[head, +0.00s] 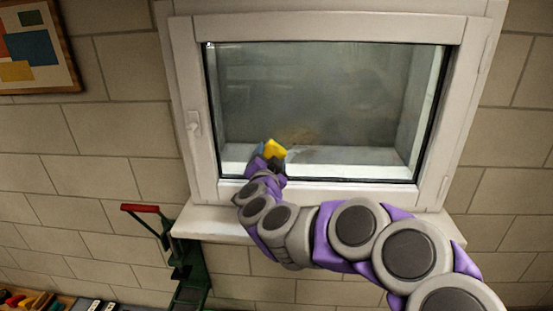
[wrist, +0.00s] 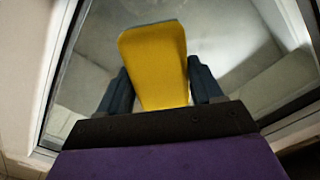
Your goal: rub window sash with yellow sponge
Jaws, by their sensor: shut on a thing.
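A yellow sponge (wrist: 155,58) stands out between the two dark fingers of my gripper (wrist: 160,90) in the wrist view. The gripper is shut on it. In the head view the sponge (head: 275,147) is small and sits in front of the lower left part of the window glass (head: 320,95). My gripper (head: 268,155) is just below it. The white window sash (head: 205,120) frames the glass and has a handle on its left side. I cannot tell whether the sponge touches the glass or is a little apart from it.
A pale sill (head: 215,225) runs under the window, with my arm crossing in front of it. A green stand with a red handle (head: 140,208) is at lower left. Several small items (head: 25,300) lie at the bottom left corner. A framed picture (head: 38,48) hangs at upper left.

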